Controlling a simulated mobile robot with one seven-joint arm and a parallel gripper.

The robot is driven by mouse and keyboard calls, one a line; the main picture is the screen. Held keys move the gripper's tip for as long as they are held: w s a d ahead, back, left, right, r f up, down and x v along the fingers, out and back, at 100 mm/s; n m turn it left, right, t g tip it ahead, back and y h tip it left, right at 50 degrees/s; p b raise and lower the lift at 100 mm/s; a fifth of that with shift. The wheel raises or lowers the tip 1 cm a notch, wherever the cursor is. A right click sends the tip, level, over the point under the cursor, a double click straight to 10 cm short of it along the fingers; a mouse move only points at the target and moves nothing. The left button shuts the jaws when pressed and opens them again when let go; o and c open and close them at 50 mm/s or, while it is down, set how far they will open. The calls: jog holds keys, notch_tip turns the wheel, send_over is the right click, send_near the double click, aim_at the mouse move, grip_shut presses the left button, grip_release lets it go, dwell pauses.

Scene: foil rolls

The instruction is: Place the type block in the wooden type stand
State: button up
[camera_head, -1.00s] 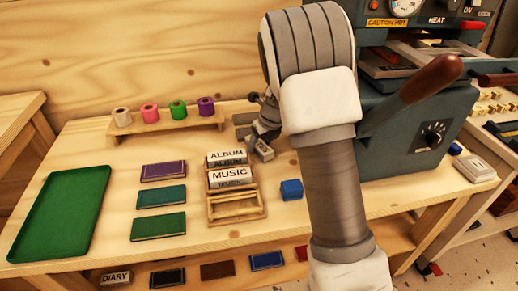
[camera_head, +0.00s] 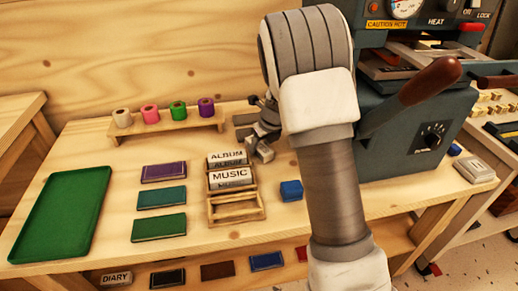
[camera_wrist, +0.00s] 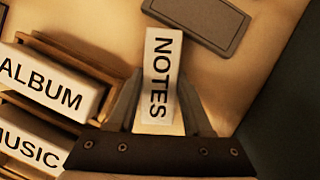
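The type block is white and lettered NOTES (camera_wrist: 162,65). It lies in the middle of the wrist view, between the two fingers of my gripper (camera_wrist: 160,85). The fingers straddle it with thin gaps at its sides; contact is hard to see. In the head view my gripper (camera_head: 262,148) is low over the table, right of the stand, and mostly covers the block. The wooden type stand (camera_head: 262,203) holds the ALBUM block (camera_head: 227,158) at the back and the MUSIC block (camera_head: 231,175) in the middle. Its front slot is empty.
The hot press (camera_head: 420,125) stands at the right. Purple, teal and green books (camera_head: 160,197) and a green tray (camera_head: 62,213) lie left. A rack of foil rolls (camera_head: 165,128) is behind. A grey plate (camera_wrist: 205,18) lies beyond the block.

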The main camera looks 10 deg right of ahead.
grip_shut()
jog(key=shift+r, duration=0.15)
jog(key=shift+r, duration=0.2)
jog(key=s+d+r+p, duration=0.45)
jog(key=s+r, duration=0.35)
jog(key=s, duration=0.5)
jog(key=s+a+r+n+g+y+p, duration=0.35)
jog(key=s+r+n+p, duration=0.2)
jog(key=s+n, duration=0.65)
jog(key=n+b, duration=0.2)
jog(key=b, duration=0.1)
send_over(237, 210)
jog(key=shift+g+h, duration=0.25)
jog(key=shift+h, duration=0.2)
notch_tip(237, 210, down, 7)
jog(key=shift+f, duration=0.1)
jog(key=shift+f+b, duration=0.7)
jog(key=shift+f, duration=1.2)
